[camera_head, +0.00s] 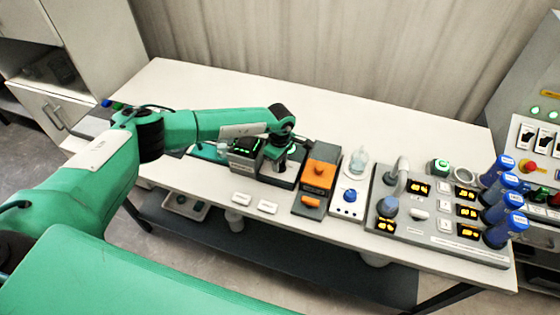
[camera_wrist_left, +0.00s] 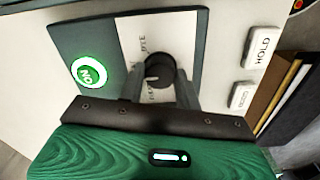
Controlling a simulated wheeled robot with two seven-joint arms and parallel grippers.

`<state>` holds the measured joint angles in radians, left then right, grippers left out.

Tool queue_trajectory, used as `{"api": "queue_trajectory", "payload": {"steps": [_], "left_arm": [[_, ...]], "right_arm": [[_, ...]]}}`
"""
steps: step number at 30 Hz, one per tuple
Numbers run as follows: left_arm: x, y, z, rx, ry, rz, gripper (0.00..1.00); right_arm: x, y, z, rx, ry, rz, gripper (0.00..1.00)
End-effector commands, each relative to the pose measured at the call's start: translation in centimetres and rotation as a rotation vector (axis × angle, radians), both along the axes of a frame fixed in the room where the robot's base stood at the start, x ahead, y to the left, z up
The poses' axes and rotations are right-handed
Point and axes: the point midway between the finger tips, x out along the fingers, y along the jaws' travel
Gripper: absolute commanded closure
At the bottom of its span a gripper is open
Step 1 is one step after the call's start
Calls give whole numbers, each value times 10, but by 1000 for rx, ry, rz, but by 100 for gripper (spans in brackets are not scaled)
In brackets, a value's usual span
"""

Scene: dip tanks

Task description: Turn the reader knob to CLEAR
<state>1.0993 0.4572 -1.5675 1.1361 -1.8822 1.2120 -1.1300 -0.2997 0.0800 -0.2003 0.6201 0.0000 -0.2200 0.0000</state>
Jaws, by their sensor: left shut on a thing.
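The reader (camera_head: 246,146) is a dark box with a green lit display on the table. Its white knob panel (camera_wrist_left: 190,30) shows in the left wrist view with a round dark knob (camera_wrist_left: 160,68). Printing beside the knob includes "DYE"; other words are partly hidden by the knob and fingers, so I cannot read the pointer's setting. My left gripper (camera_wrist_left: 163,88) is shut on the knob, a finger on each side. In the head view my left gripper (camera_head: 279,158) reaches down at the reader's right. My right gripper is not in view.
A lit green ON button (camera_wrist_left: 88,73) sits beside the knob panel. A HOLD plate (camera_wrist_left: 262,47) and a second plate (camera_wrist_left: 241,96) lie nearby. An orange-topped box (camera_head: 320,173) stands close on the right, then a console (camera_head: 415,238) with blue-capped bottles. The table's back is clear.

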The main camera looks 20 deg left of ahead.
Motion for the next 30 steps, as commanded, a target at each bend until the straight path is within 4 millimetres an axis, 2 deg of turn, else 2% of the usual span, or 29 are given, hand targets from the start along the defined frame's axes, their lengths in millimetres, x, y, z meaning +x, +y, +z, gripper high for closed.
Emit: {"api": "queue_trajectory", "payload": {"steps": [11,30], "left_arm": [[0,0,-2,0,-1,98,89],[0,0,-3,-1,0,663,89]], "right_arm": [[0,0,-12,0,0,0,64],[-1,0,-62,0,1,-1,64]]}}
